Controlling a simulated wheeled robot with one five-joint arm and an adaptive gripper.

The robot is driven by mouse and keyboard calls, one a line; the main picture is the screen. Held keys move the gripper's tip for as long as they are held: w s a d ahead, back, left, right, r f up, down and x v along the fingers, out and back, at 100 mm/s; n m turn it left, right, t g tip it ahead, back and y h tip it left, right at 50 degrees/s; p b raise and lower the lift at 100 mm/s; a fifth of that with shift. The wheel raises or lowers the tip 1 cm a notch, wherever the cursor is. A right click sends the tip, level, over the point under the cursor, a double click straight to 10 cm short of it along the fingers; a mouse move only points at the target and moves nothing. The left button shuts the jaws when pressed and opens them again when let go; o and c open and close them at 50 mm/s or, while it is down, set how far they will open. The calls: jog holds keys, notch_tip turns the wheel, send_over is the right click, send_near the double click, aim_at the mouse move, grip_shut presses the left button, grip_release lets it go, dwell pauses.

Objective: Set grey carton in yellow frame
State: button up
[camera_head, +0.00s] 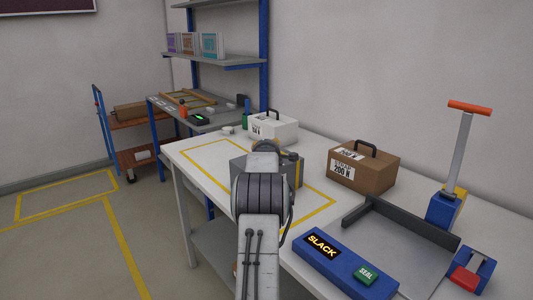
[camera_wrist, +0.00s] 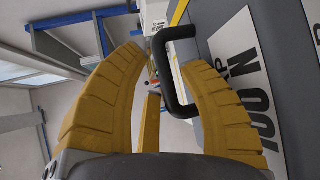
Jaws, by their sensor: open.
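The grey carton (camera_head: 239,167) stands on the white bench, partly hidden behind my arm in the head view. In the wrist view its grey side (camera_wrist: 289,55) fills the right, with a white label. Its black handle (camera_wrist: 183,106) rises between the fingers. My gripper (camera_wrist: 165,58) is open, with its yellow fingers on either side of the handle; I cannot tell whether they touch it. The yellow frame (camera_head: 311,219) is a taped outline on the bench. The carton appears to stand within or over it; my arm hides its base.
A white carton (camera_head: 275,130) stands behind the grey one, and a brown carton (camera_head: 362,168) to the right. A blue sealing station with a SLACK display (camera_head: 321,246) and upright lever (camera_head: 461,150) fills the bench's right front. Shelves and a cart stand at the back left.

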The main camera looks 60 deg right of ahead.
jog(key=b+v, duration=0.2)
jog(key=v, duration=0.9)
jog(key=w+a+f+m+y, duration=0.1)
jog(key=w+a+f+y, duration=0.15)
jog(key=a, duration=0.75)
jog(key=w+a+f+m+y, duration=0.1)
jog(key=w+a+f+y, duration=0.15)
jog(key=a, duration=0.85)
jog(key=w+a+f+m+y, duration=0.1)
jog(key=w+a+y, duration=0.15)
jog(key=a, duration=0.75)
jog(key=s+a+f+m+g+y, duration=0.15)
jog(key=s+a, duration=0.25)
jog(key=a, duration=0.4)
jog(key=s+a+f+m+y, duration=0.1)
jog(key=s+a+f+y, duration=0.25)
jog(key=a, duration=0.45)
jog(key=s+a+f+m+g, duration=0.2)
jog(key=s+a, duration=0.6)
jog(key=s, duration=0.4)
jog(key=shift+s+a+f+g+y, duration=0.15)
jog(key=shift+s+f+g+y, duration=0.15)
jog(key=shift+f+g, duration=0.5)
jog(key=shift+w+f, duration=0.1)
notch_tip(320, 180, up, 14)
jog(key=t+p, duration=0.1)
jog(key=p, duration=1.2)
jog(key=shift+r, duration=0.25)
